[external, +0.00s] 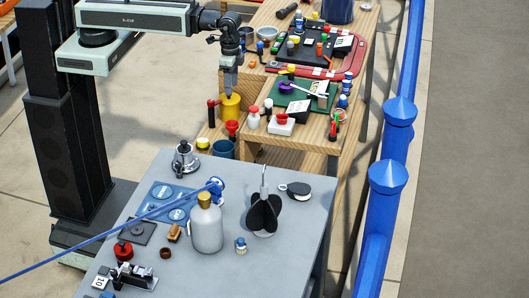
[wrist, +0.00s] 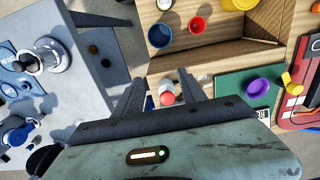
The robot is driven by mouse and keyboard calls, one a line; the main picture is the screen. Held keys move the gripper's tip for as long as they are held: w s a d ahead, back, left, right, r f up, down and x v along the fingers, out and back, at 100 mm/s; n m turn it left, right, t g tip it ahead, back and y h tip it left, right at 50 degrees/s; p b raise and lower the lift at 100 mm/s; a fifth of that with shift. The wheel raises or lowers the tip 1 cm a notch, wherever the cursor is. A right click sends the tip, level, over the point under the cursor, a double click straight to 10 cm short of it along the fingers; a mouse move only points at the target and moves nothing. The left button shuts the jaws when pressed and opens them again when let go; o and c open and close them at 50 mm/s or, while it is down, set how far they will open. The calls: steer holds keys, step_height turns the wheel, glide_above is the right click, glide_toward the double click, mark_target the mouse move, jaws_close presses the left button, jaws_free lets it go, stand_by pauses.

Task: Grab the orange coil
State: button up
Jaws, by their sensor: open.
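I cannot pick out the orange coil for certain. A small orange item (external: 252,64) lies on the wooden bench beside my arm in the external view, too small to make out its shape. My gripper (external: 229,92) points down over the bench, close to a yellow container (external: 231,106). In the wrist view my gripper (wrist: 160,75) has its two fingers spread with nothing held between them. A small bottle with a red cap (wrist: 167,92) shows in the gap, below the fingers.
A red cup (wrist: 197,25), a blue cup (wrist: 159,36) and a purple bowl (wrist: 257,86) stand nearby on the bench. The grey table (external: 290,225) in front holds a large grey bottle (external: 206,228) and a black finned object (external: 265,215). A blue railing (external: 383,210) runs along the right.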

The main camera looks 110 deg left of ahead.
steer(key=w+a+n+t+y+b, duration=0.1)
steer(key=w+a+t+b, duration=0.2)
steer(key=w, duration=0.5)
steer(key=w+t+b, duration=0.4)
steer(key=w, duration=0.4)
steer(key=w+a+n+t+y+b, duration=0.1)
steer(key=w+a+t+b, duration=0.2)
steer(key=w, duration=0.5)
steer(key=t+b, duration=0.3)
steer(key=b, duration=0.8)
glide_toward(338, 110)
steer(key=shift+w+d+r, duration=0.15)
steer(key=shift+w+d, duration=0.2)
steer(key=shift+d, duration=0.05)
steer(key=shift+s+a+f+b, duration=0.1)
steer(key=shift+a+f+b, duration=0.1)
steer(key=shift+b, duration=0.1)
steer(key=shift+b+x, duration=1.65)
steer(key=shift+x, duration=2.35)
steer(key=shift+s+a+r, duration=0.1)
steer(key=shift+s, duration=0.05)
jaws_close()
